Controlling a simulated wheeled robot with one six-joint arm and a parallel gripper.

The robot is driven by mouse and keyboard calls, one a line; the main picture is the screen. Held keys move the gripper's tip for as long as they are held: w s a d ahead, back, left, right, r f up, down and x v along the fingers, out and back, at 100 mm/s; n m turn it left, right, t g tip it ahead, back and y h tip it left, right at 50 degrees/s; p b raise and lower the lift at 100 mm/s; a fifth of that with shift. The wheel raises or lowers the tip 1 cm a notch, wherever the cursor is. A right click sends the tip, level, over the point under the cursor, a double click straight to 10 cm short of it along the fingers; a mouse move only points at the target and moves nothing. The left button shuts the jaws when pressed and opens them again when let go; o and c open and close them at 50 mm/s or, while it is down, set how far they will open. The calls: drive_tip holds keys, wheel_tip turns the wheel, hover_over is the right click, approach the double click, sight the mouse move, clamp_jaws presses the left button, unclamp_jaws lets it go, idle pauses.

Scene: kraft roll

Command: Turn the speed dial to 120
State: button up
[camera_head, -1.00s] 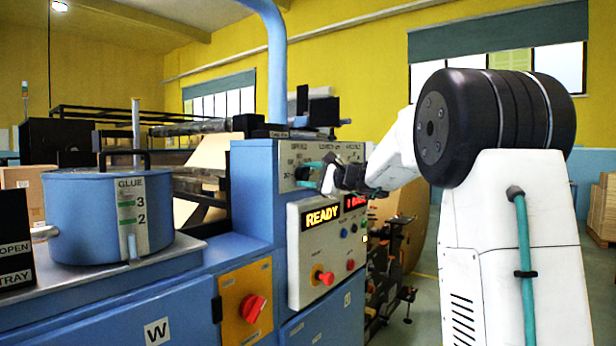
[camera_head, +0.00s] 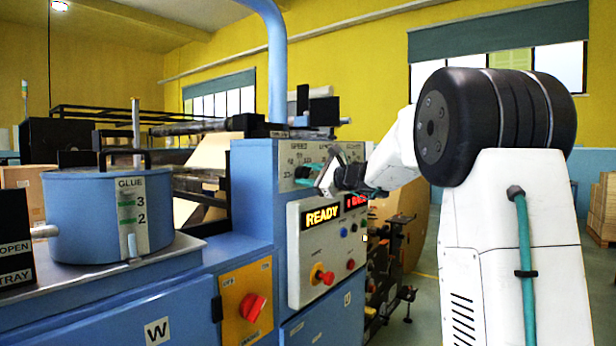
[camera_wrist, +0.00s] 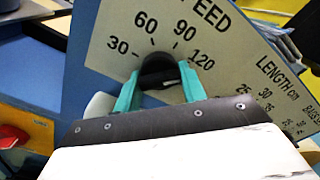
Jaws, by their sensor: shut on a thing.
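The speed dial (camera_wrist: 158,72) is a black knob on a pale panel marked SPEED. The numbers 30, 60, 90 and 120 (camera_wrist: 202,58) curve around its upper side in the wrist view. My gripper (camera_wrist: 160,86) has its two teal fingers on either side of the knob, shut on it. I cannot make out a clear pointer mark, so the exact setting cannot be told. In the head view my gripper (camera_head: 308,176) is at the upper control panel (camera_head: 287,158), and the dial is hidden there.
A LENGTH scale (camera_wrist: 275,80) lies right of the dial. Below the speed panel, a READY display (camera_head: 322,215) and a red knob (camera_head: 325,277) are on a grey box. A blue glue pot (camera_head: 100,218) stands left. A red rotary switch (camera_head: 253,307) is on a yellow plate.

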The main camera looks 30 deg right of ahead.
drive_tip(key=shift+f, duration=0.15)
drive_tip(key=o, duration=1)
drive_tip(key=shift+s, duration=0.15)
drive_tip(key=v, duration=0.7)
drive_tip(key=shift+s+d, duration=0.15)
drive_tip(key=shift+s, duration=0.15)
